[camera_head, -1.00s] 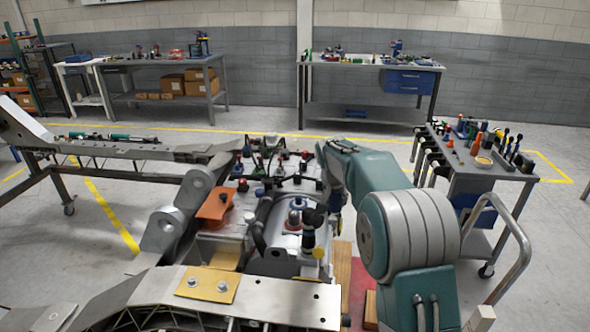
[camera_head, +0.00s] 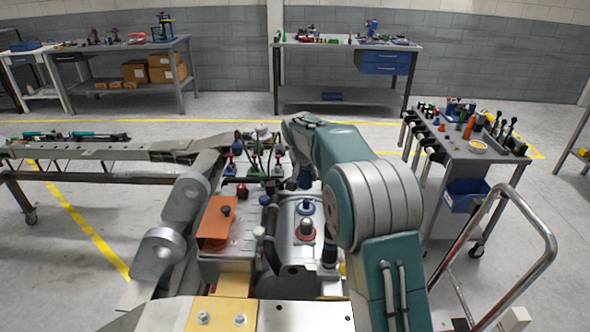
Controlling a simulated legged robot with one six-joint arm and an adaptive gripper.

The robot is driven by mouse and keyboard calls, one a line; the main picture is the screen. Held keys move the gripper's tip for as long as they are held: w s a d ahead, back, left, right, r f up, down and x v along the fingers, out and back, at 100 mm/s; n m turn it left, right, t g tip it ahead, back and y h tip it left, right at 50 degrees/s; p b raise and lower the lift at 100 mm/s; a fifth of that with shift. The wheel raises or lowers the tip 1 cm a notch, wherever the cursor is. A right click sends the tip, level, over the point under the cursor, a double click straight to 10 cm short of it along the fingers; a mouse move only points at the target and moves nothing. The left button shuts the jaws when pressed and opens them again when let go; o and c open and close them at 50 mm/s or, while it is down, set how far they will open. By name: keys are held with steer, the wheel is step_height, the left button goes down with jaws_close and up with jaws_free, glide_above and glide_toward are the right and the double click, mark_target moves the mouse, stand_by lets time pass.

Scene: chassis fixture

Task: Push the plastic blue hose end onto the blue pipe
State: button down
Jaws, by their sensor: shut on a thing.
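My teal and grey arm reaches from the bottom right over the chassis fixture (camera_head: 222,262). Its wrist points down among the fittings at the fixture's far part. My gripper (camera_head: 300,160) shows only as a small dark shape below the wrist, partly hidden by my forearm. It is shut on a small dark blue piece (camera_head: 304,179), which looks like the blue hose end; its outline is unclear. Several blue fittings stand nearby, one on the silver housing (camera_head: 306,207) and one left of it (camera_head: 264,200). I cannot tell which is the blue pipe, or whether the hose end touches it.
An orange block (camera_head: 216,222) and grey lugs (camera_head: 158,252) stand at the fixture's left. Thin dark hoses rise around the far fittings. A tool cart (camera_head: 470,150) with a metal handle stands at the right. Workbenches (camera_head: 345,43) line the back wall. Floor between is clear.

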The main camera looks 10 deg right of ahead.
steer(key=shift+w+d+f, duration=0.15)
steer(key=shift+d, duration=0.2)
steer(key=shift+d+f, duration=0.2)
steer(key=shift+f, duration=0.45)
steer(key=f, duration=0.2)
steer(key=shift+a+f, duration=0.3)
steer(key=shift+f, duration=0.05)
steer(key=shift+a+r, duration=0.1)
steer(key=shift+a, duration=0.1)
steer(key=shift+d, duration=0.1)
steer(key=shift+s+d, duration=0.2)
steer(key=shift+a, duration=0.3)
steer(key=shift+d, duration=0.25)
